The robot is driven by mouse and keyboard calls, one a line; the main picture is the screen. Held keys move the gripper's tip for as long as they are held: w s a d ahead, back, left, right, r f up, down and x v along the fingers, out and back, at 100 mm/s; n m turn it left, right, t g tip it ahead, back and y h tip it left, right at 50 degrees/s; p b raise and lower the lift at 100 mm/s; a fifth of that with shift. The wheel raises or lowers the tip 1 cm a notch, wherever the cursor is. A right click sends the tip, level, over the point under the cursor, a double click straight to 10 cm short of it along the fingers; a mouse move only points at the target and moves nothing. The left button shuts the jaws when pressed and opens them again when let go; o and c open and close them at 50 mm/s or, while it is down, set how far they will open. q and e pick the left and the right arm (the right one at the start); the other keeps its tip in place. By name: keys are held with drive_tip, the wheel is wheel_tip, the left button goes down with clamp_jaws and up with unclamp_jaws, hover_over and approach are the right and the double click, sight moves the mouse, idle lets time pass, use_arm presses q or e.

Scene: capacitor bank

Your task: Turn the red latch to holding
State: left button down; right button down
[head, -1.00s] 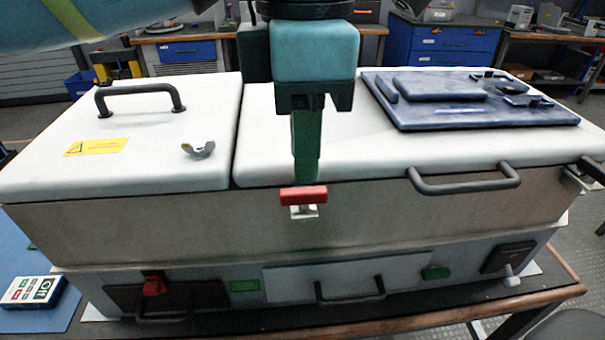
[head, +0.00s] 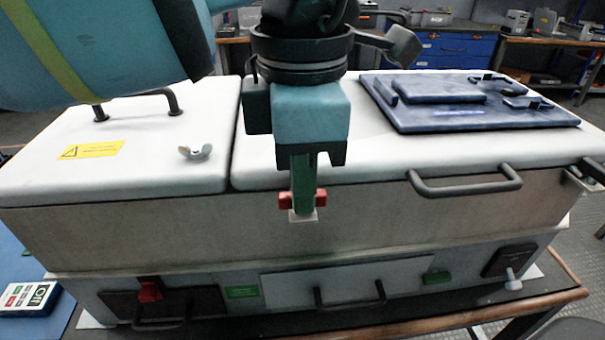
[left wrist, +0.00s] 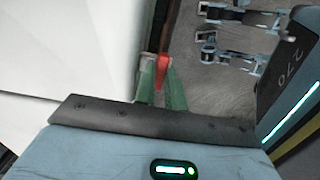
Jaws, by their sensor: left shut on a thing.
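The red latch (head: 319,198) is on the upper front wall of the grey cabinet (head: 130,232), just below the white lid. Its red part shows on both sides of my left gripper's green fingers, with a pale plate (head: 303,217) below. My left gripper (head: 304,200) points down in front of the wall and is shut on the red latch. In the left wrist view the red latch (left wrist: 162,70) sits between the two green fingertips (left wrist: 161,88). My fingers hide the latch's middle in the head view. My right gripper is not in view.
A dark handle (head: 465,188) sticks out at the right. A blue plate (head: 470,118) lies on the lid. A keypad box (head: 30,298) stands at lower left.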

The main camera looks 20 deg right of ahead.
use_arm(q)
drive_tip(key=shift+r, duration=0.1)
drive_tip(key=m+p, duration=0.2)
drive_tip(key=shift+r+m+p, duration=0.1)
drive_tip(key=shift+m+p, duration=0.2)
drive_tip(key=shift+p, duration=0.05)
drive_tip(key=m+p, duration=0.2)
drive_tip(key=shift+m, duration=0.3)
drive_tip(key=shift+m+p, duration=0.5)
drive_tip(key=shift+m, duration=0.4)
drive_tip(key=m+p, duration=0.2)
drive_tip(key=m, duration=0.6)
drive_tip(key=shift+m+p, duration=0.3)
drive_tip(key=shift+m, duration=0.7)
drive_tip(key=c, duration=1.7)
unclamp_jaws()
drive_tip(key=shift+c, duration=0.2)
